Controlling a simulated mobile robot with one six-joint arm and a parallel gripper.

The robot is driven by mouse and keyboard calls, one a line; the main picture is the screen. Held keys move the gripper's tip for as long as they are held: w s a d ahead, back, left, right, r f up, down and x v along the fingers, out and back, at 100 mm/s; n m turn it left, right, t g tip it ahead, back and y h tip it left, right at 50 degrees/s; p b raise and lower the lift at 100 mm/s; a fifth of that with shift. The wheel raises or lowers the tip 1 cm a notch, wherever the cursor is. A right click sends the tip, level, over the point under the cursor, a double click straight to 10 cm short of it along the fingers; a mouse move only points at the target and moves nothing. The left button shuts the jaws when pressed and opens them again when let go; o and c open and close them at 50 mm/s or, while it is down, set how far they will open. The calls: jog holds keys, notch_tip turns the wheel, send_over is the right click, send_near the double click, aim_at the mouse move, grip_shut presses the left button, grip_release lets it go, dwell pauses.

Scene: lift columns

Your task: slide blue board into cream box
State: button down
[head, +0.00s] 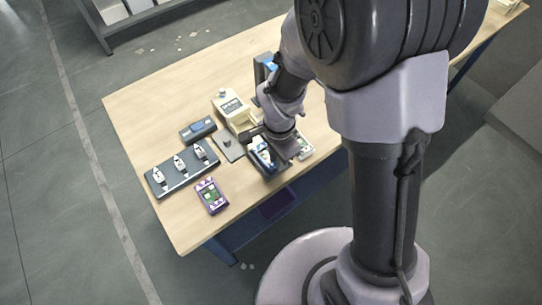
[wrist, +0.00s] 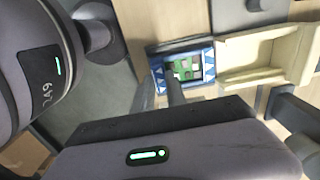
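The blue board (wrist: 208,67), with a blue and white patterned rim and a green middle, lies at the upper middle of the wrist view. In the head view the blue board (head: 262,156) is partly hidden beneath my wrist. The cream box (wrist: 262,74) is just right of the board in the wrist view, with low walls and an open recess. In the head view the cream box (head: 231,107) stands behind my gripper (head: 268,165). One dark finger overlaps the board's lower edge in the wrist view. I cannot tell whether the fingers are closed on it.
A dark rack (head: 182,171) with several white pieces lies left on the wooden table (head: 140,110). A purple-rimmed board (head: 211,196) lies near the front edge. A dark blue box (head: 198,130) and a grey plate (head: 228,146) sit nearby. The table's far left is clear.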

jog(key=shift+w+a+p, duration=0.1)
jog(key=shift+w+a, duration=0.85)
jog(key=shift+w, duration=0.5)
jog(key=shift+w+a+p, duration=0.15)
jog(key=shift+w+a, duration=0.85)
jog(key=shift+w, duration=0.4)
jog(key=shift+w+a+p, duration=0.1)
jog(key=shift+w+a, duration=0.85)
jog(key=shift+w, duration=0.5)
jog(key=c, duration=1.4)
grip_release()
jog(key=shift+r+p, duration=1.9)
jog(key=shift+r, duration=1.1)
